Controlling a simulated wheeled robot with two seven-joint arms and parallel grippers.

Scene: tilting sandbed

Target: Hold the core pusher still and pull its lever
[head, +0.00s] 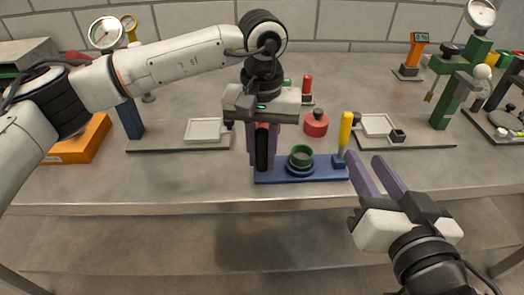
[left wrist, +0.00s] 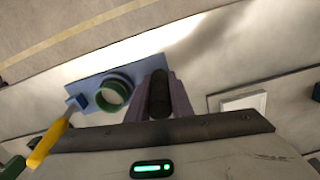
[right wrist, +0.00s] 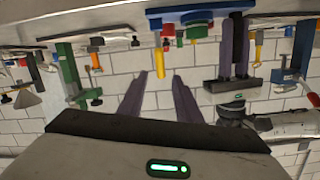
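The core pusher has a blue base (head: 330,173), a green ring cup (head: 301,155), a black upright grip and a yellow lever (head: 346,130) standing at its right end. My left gripper (head: 263,158) points down with its fingers close on both sides of the black grip (left wrist: 159,92); the left wrist view shows the grip between them without a clear gap. My right gripper (head: 371,168) is open and empty, just right of the lever and in front of it. The right wrist view shows the yellow lever (right wrist: 161,62) beyond the spread fingers, apart from them.
A red knob (head: 316,123) stands behind the pusher. White trays (head: 208,131) on dark plates lie to the left and right. An orange block (head: 85,140) is at the left. Green and orange gauges stand at the right. The table's front edge (head: 230,206) is close to the pusher.

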